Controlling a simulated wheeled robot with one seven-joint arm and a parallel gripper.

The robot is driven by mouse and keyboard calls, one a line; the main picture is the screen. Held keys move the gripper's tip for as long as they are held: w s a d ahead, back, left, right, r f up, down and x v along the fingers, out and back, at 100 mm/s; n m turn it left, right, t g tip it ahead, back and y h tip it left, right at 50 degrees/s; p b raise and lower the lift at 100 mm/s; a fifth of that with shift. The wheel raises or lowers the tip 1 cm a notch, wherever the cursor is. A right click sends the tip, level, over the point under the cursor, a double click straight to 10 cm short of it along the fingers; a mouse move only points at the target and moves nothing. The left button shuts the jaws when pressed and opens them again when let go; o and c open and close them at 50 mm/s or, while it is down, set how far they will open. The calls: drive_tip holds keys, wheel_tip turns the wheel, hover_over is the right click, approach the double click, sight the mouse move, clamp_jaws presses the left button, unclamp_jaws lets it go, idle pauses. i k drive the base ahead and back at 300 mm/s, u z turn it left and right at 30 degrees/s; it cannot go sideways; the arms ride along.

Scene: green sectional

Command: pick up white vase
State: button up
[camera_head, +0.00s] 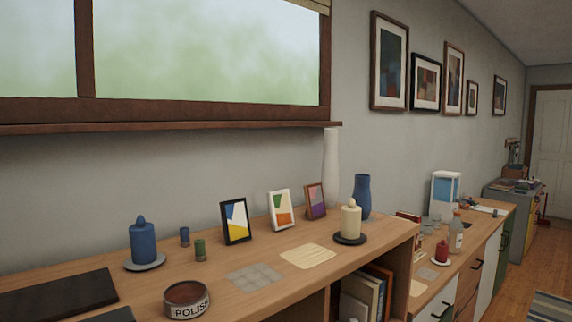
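The white vase (332,165) is tall and slim and stands upright at the back of the wooden shelf top, near the wall. Its top reaches the window sill's right end. A brown picture frame stands just left of its lower part, and a blue vase (362,195) stands just right of it. The foot of the white vase is partly hidden behind the things in front. My gripper is not in view.
A cream candle (350,219) on a dark plate stands in front of the vase. Small picture frames (281,210), a blue candle (143,242) and a polish tin (187,299) share the wooden top (215,275). A lower counter (487,226) continues right; wooden floor (535,268) shows at far right.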

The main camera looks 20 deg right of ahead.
sight(330, 170)
drive_tip(key=z, duration=2.4)
drive_tip(key=i, duration=2.35)
drive_tip(key=u, duration=1.55)
